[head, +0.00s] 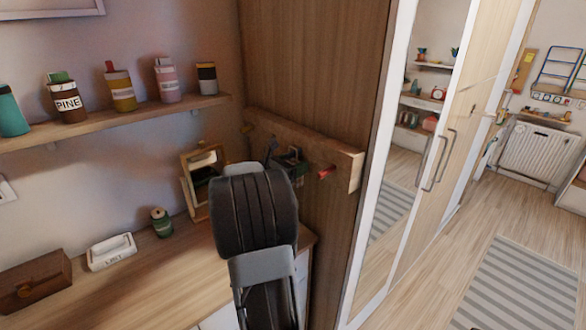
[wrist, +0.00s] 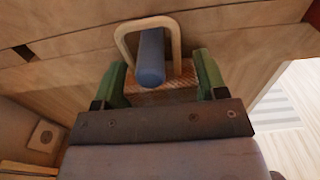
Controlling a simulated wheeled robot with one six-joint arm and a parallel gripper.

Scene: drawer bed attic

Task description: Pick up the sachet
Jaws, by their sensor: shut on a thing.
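In the wrist view my gripper (wrist: 159,62) has its two green fingers on either side of a brown, woven-looking piece, which I take to be the sachet (wrist: 178,88). The fingers are shut on it. A pale tan loop (wrist: 176,40) rises above this piece and goes around a blue-grey peg (wrist: 151,58) whose end points towards the camera. The peg covers part of the sachet. In the head view my gripper (head: 288,160) is at the wooden rail, mostly behind my arm, and I cannot make out the sachet there.
The wooden rail (head: 345,165) carries a red peg (head: 326,172) to the right. A framed mirror (head: 197,180), a green jar (head: 161,222), a white box (head: 111,251) and a brown case (head: 35,280) stand on the desk. A shelf (head: 120,118) holds several bottles.

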